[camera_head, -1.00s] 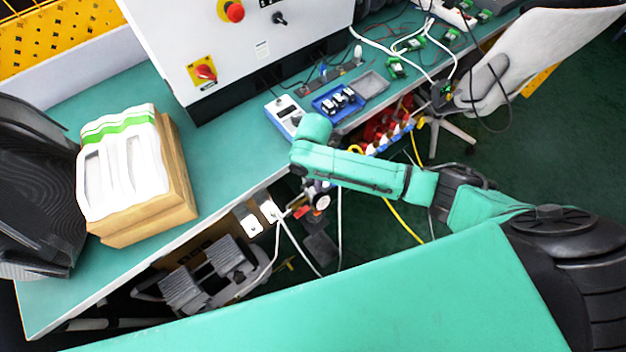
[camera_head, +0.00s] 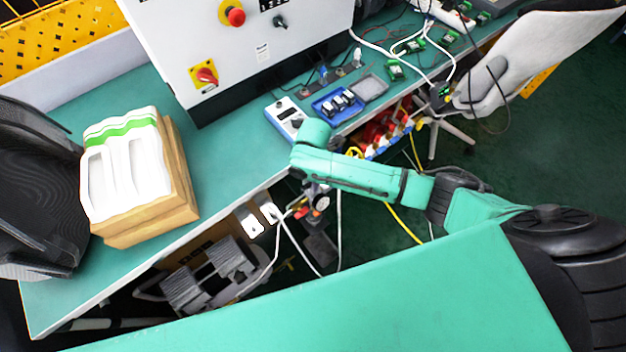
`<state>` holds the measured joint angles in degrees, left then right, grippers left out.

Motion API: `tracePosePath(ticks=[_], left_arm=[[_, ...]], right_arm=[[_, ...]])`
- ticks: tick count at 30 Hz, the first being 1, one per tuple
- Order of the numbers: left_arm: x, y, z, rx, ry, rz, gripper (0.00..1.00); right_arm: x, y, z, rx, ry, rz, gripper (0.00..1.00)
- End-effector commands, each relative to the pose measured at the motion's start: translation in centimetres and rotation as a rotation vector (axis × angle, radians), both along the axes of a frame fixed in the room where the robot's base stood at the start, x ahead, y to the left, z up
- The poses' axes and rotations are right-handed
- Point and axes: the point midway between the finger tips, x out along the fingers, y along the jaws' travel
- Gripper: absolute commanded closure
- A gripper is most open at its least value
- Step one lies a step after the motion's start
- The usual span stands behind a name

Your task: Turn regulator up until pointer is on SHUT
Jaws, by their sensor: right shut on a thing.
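My right arm reaches in from the right to the bench's front edge, where its wrist bends down. My right gripper (camera_head: 307,191) is mostly hidden below the wrist and is shut on what appears to be the regulator, under the bench edge. A small round gauge-like dial (camera_head: 323,202) with a dark rim sits just right of the gripper. Its pointer and any SHUT mark are too small to read. A small red part (camera_head: 301,212) shows below the gripper. My left gripper is not in view.
A teal bench (camera_head: 236,165) holds a grey control cabinet (camera_head: 180,45), a blue tray (camera_head: 338,104) and a cardboard box with white packs (camera_head: 150,218). White cables (camera_head: 292,248) hang below the bench edge near my gripper. A grey chair (camera_head: 535,60) stands at upper right.

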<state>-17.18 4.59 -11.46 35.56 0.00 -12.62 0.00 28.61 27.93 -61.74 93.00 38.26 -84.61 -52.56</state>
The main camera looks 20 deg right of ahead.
Motion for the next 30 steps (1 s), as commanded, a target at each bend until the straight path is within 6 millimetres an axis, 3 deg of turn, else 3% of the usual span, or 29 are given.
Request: tracePosePath(ticks=[15, 30], left_arm=[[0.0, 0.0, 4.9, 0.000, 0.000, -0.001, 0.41], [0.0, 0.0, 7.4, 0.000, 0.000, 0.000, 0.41]], right_arm=[[0.1, 0.1, 0.5, 0.000, 0.001, -0.436, 1.00], [0.2, 0.0, 0.3, 0.000, 0.000, -0.835, 1.00]])
